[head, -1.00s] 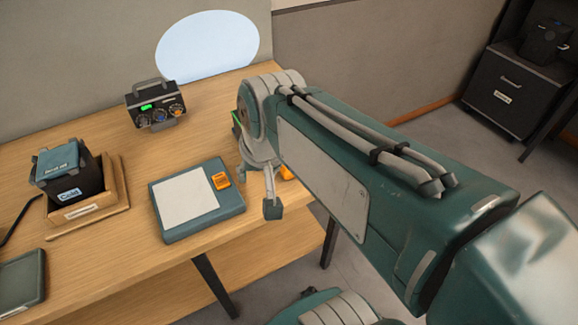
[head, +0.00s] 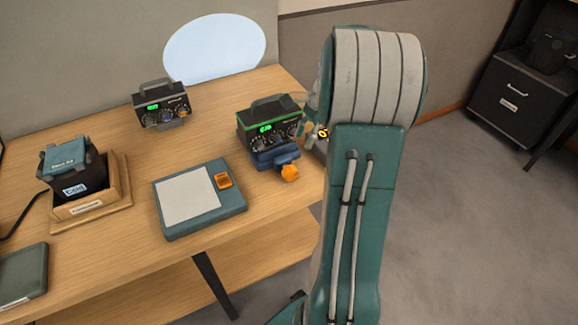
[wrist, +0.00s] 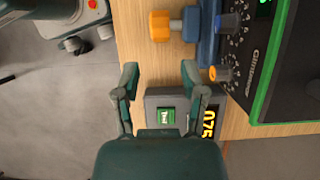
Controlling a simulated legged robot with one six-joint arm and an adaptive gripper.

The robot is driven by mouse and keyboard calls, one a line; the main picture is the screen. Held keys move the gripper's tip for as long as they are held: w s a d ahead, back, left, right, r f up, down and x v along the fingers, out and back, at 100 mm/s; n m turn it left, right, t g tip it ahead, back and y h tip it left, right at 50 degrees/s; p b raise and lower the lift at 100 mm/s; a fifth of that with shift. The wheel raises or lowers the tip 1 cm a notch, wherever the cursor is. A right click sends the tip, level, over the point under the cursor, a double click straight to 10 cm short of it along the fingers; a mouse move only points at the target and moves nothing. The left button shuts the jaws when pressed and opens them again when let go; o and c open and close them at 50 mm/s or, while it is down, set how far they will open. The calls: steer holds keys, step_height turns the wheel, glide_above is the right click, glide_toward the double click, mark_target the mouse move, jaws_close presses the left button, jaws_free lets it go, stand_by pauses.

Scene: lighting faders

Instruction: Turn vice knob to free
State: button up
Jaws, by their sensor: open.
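The vice's orange knob (head: 289,173) sticks out at the front of the blue vice (head: 275,157) on the table's right part. In the wrist view the knob (wrist: 160,26) is at the top centre, on a short shaft beside the blue vice body (wrist: 208,35). A black device with green edging (head: 268,130) sits at the vice. My gripper (wrist: 160,78) is open with nothing between its fingers. Its fingertips are apart from the knob, below it in the wrist picture. In the head view my arm hides most of the gripper.
A grey unit (wrist: 165,105) with a green label and yellow digits lies by my fingers. A second black device (head: 161,106), a teal pad with an orange switch (head: 200,198) and a wooden holder (head: 90,210) stand further left. The floor right of the table is clear.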

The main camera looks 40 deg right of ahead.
mark_target(291, 168)
steer(key=x, duration=1)
steer(key=shift+f, duration=0.3)
jaws_close()
